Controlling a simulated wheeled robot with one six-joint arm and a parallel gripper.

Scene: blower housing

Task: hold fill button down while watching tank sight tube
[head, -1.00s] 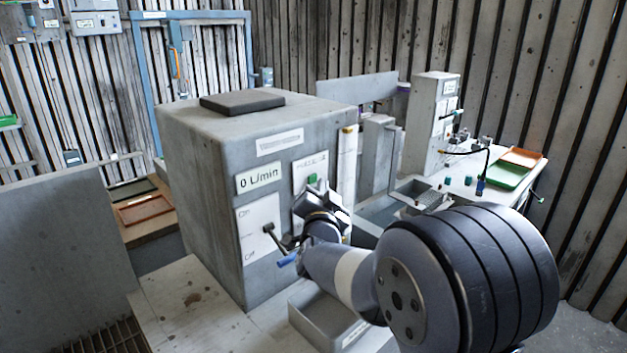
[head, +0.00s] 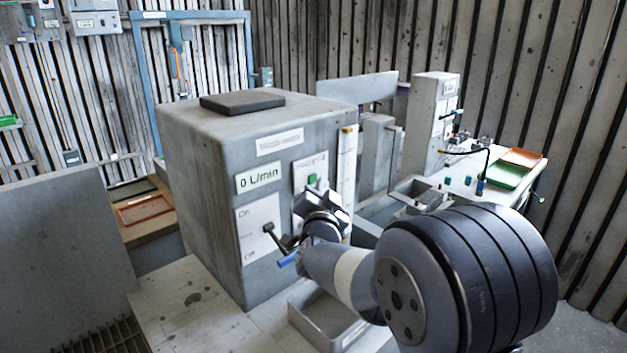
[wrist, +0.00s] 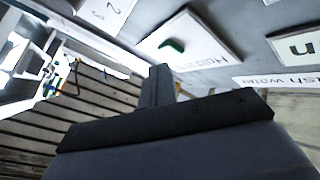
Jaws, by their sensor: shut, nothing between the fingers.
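The tank is a big grey box (head: 195,150) with a readout (head: 259,178) of 0 L/min. A small green button (head: 312,181) sits on a white plate on its front; it also shows in the wrist view (wrist: 172,46). A pale upright strip (head: 347,165), which looks like the sight tube, is at the front's right edge; I cannot make out a level in it. My gripper (head: 318,200) is just below the button. In the wrist view its dark fingers (wrist: 158,78) are shut and empty, pointing at the plate. I cannot tell whether they touch the button.
A lever (head: 275,238) on an On/Off panel (head: 258,222) is close left of my gripper. An open grey tray (head: 322,318) is below my arm. A bench at the right holds a green tray (head: 508,174) and an orange tray (head: 522,157).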

